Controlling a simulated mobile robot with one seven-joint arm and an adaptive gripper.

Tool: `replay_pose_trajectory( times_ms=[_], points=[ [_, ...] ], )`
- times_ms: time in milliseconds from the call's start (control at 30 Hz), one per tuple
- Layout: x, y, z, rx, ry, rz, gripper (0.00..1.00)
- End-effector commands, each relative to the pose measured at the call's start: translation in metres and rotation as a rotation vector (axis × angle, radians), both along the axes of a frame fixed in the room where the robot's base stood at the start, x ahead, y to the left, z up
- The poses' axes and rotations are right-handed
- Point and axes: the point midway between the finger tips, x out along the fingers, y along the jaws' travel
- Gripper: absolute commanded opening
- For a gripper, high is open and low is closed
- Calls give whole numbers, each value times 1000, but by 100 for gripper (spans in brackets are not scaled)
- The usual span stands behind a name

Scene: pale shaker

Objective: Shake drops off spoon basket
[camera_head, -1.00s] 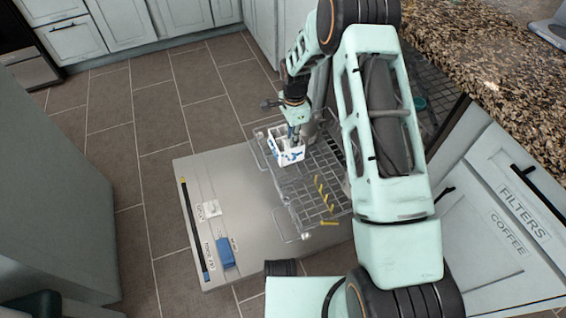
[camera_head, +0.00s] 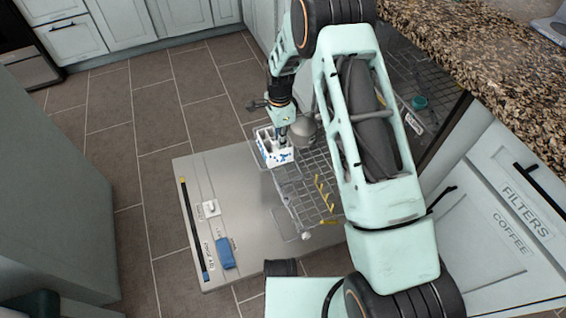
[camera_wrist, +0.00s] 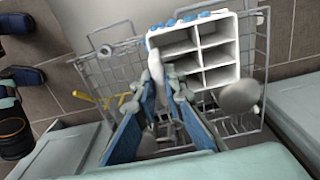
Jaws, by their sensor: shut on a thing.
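The spoon basket (camera_head: 270,146) is a white box with several open compartments and blue marks on its sides. In the head view it is at the far left end of the wire dishwasher rack (camera_head: 296,190). The basket also shows in the wrist view (camera_wrist: 212,50), with its compartments facing the camera and looking empty. My gripper (camera_head: 284,143) reaches down at the basket's right side. In the wrist view my gripper (camera_wrist: 165,88) has its blue-and-grey fingers closed on the basket's near left edge. I cannot tell whether the basket touches the rack.
The open dishwasher door (camera_head: 235,262) lies flat beneath the rack, with a blue block (camera_head: 226,253) and a white piece (camera_head: 211,208) on it. Yellow tines (camera_head: 324,193) stand in the rack. A granite counter (camera_head: 480,70) and cabinets bound the right. Tiled floor is free at left.

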Motion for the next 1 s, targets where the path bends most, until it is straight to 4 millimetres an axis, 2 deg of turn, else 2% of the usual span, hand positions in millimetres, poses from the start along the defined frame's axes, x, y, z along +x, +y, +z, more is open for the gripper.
replay_pose_trajectory(
  times_ms=[300,367,500,633,900,1000],
  points=[
    [1,-1,1,0,-2,-4,0],
    [4,-11,1,0,-2,-5,0],
    [11,-45,1,0,-2,-7,0],
    [15,-64,1,1,-2,-4,0],
    [16,-66,1,1,-2,-1,0],
    [13,-55,1,1,-2,4,0]
  ],
)
